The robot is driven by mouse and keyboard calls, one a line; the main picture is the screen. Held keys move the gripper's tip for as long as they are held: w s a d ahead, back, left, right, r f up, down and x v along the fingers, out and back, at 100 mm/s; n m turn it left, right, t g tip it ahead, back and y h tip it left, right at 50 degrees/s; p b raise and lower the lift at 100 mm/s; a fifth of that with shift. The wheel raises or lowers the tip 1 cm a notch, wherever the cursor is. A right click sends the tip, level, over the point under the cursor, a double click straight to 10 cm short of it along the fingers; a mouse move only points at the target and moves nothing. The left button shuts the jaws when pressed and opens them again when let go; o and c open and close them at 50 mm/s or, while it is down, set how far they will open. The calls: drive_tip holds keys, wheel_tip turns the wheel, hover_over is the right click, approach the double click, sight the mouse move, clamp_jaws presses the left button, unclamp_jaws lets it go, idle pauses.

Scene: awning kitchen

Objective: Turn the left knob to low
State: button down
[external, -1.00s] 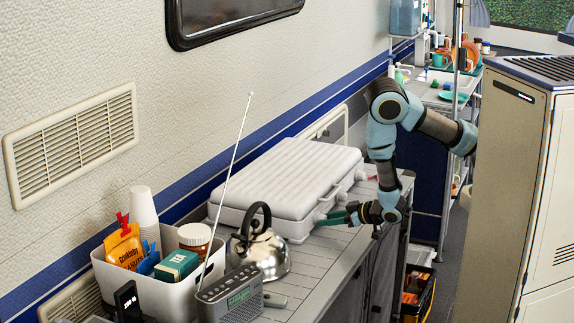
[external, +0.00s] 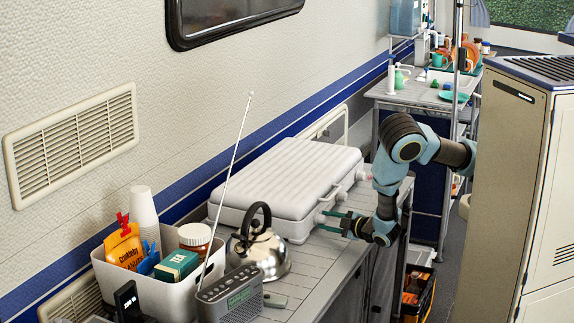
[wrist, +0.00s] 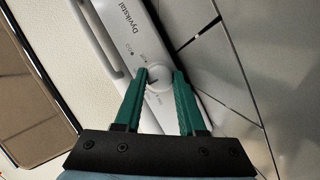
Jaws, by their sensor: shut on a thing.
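The white stove case (external: 285,185) lies on the counter with its lid shut. Its left knob (wrist: 158,79) is round and white, with a dark pointer mark, on the front panel beside small printed labels; the labels are too small to read surely. My gripper (wrist: 161,74) has its green fingertips on either side of this knob and is shut on it. In the external view my gripper (external: 324,220) reaches the near end of the case's front, and the fingers partly hide the knob. The other knob (external: 360,175) sits farther along the front.
A metal kettle (external: 262,252) stands close to the case's near end. A grey radio (external: 230,298) with a long raised antenna and a white bin (external: 150,285) of goods stand nearer the camera. The counter strip (external: 318,262) in front of the case is bare.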

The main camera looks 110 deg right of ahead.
drive_tip(key=shift+f+n, duration=0.1)
drive_tip(key=shift+n, duration=0.4)
drive_tip(key=shift+h, duration=0.3)
drive_tip(key=shift+c, duration=2.4)
unclamp_jaws()
